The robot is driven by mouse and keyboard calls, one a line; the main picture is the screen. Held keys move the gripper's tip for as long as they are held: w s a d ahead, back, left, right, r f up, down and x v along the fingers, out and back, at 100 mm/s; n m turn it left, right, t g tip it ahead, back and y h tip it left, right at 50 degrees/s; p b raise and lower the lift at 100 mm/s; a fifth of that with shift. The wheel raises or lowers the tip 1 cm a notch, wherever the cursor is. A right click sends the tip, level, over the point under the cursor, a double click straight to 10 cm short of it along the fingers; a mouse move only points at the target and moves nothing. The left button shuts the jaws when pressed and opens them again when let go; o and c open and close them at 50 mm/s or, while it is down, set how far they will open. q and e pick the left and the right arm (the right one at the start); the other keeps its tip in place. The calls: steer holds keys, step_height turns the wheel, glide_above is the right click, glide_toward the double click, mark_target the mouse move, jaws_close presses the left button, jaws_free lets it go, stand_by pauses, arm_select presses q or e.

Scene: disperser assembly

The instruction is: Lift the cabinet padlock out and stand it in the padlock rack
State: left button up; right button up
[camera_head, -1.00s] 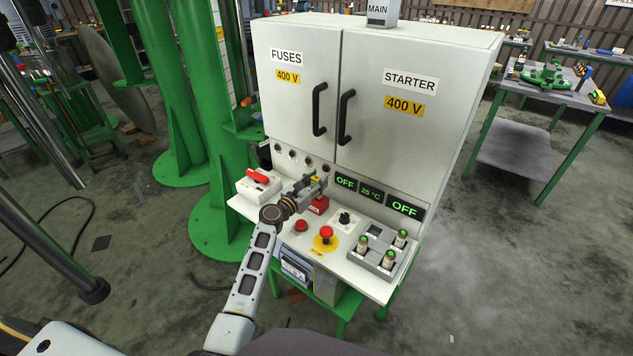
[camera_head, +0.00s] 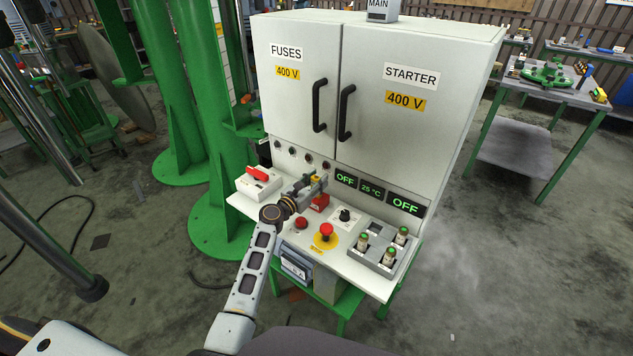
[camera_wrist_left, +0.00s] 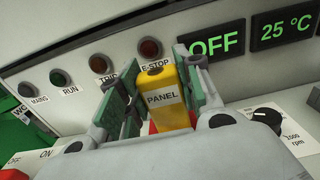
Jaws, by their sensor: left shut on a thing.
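A yellow block labelled PANEL (camera_wrist_left: 165,100) stands between the green-padded fingers of my left gripper (camera_wrist_left: 155,95). I take it to be the cabinet padlock; no shackle shows. In the head view the left gripper (camera_head: 315,183) is over the back of the cabinet's shelf, shut on the yellow block (camera_head: 315,179). A red block (camera_head: 320,202) is just below and beside the fingers, and a little red shows under the yellow block in the wrist view. I cannot tell whether the yellow block still touches it. No rack is clearly identifiable. My right gripper is not in view.
The grey cabinet (camera_head: 375,110) rises behind the shelf, with indicator lamps and displays close to the gripper. A red-handled switch (camera_head: 258,180) is left. An emergency stop (camera_head: 326,232), black knob (camera_head: 345,216) and grey tray (camera_head: 364,258) with green-topped cylinders are in front and right.

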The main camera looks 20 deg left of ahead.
arm_select(q)
steer(key=shift+f, duration=0.1)
steer(key=o, duration=1.2)
steer(key=shift+s, duration=0.15)
steer(key=shift+v, duration=5.9)
